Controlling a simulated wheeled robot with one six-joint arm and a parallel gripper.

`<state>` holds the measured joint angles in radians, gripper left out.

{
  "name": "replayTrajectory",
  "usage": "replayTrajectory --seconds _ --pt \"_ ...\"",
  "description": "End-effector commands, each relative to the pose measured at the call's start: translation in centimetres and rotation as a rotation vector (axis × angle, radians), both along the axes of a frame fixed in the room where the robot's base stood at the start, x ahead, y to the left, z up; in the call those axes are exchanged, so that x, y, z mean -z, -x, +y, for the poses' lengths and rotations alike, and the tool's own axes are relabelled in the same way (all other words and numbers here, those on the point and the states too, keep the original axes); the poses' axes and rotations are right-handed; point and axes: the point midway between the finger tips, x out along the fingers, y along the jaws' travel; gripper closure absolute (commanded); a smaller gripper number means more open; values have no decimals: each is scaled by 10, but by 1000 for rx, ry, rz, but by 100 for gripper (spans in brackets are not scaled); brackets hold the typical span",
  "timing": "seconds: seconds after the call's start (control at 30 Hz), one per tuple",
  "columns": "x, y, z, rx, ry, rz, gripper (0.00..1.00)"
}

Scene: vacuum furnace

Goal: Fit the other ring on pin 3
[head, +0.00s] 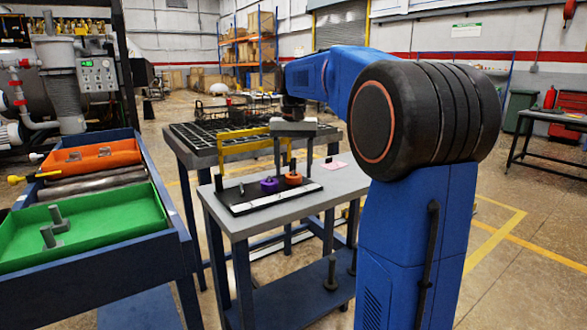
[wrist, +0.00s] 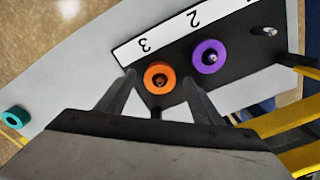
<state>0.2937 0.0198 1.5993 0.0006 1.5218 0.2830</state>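The orange ring (head: 293,179) is around a pin beside the label 3 on the black plate (head: 243,208); it also shows in the wrist view (wrist: 152,69). The purple ring (head: 269,185) is around the pin beside the label 2, also in the wrist view (wrist: 204,46). A bare pin (wrist: 262,31) stands farther right in the wrist view. A teal ring (wrist: 15,113) lies at the left edge of that view, apart from the plate. My gripper (wrist: 160,78) is open, its fingers on either side of the orange ring with gaps visible.
A yellow frame (head: 229,139) stands close beside my gripper at the back of the plate. The plate is on a grey table (head: 345,184). A green tray (head: 95,227) and an orange tray (head: 90,157) are on the left bench. A pink sheet (head: 333,165) lies at the back right.

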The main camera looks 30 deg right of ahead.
Motion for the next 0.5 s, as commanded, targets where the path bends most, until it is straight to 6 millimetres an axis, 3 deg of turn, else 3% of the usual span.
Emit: replayTrajectory --seconds 0.27,0.5 --pt "-5 0 0 0 1 -1 39" --pt "-41 -1 0 0 1 -3 39"
